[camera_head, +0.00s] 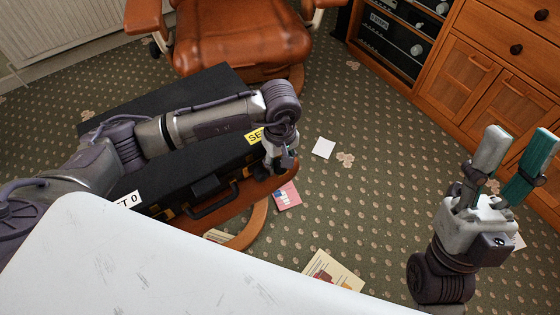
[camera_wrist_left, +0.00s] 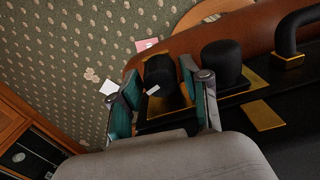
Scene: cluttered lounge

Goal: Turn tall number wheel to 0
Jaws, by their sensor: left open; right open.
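A black briefcase (camera_head: 195,185) lies on a brown leather footstool with a wooden base. In the left wrist view two black wheels stand on brass plates at its edge: one (camera_wrist_left: 158,72) with a small white mark, and a broader-looking one (camera_wrist_left: 221,62) beside it. I cannot tell for sure which is taller. My left gripper (camera_head: 280,165) is at the briefcase's right end; in the wrist view its open teal-padded fingers (camera_wrist_left: 156,95) are on either side of the white-marked wheel. Contact cannot be told. My right gripper (camera_head: 519,145) is open and empty, far to the right.
A yellow label (camera_head: 255,136) and a white label (camera_head: 127,200) ending in "T 0" show at the briefcase, partly hidden. Its handle (camera_head: 212,203) is at the front. A leather chair (camera_head: 225,40) stands behind, wooden cabinets (camera_head: 490,75) at right. Papers lie on the carpet.

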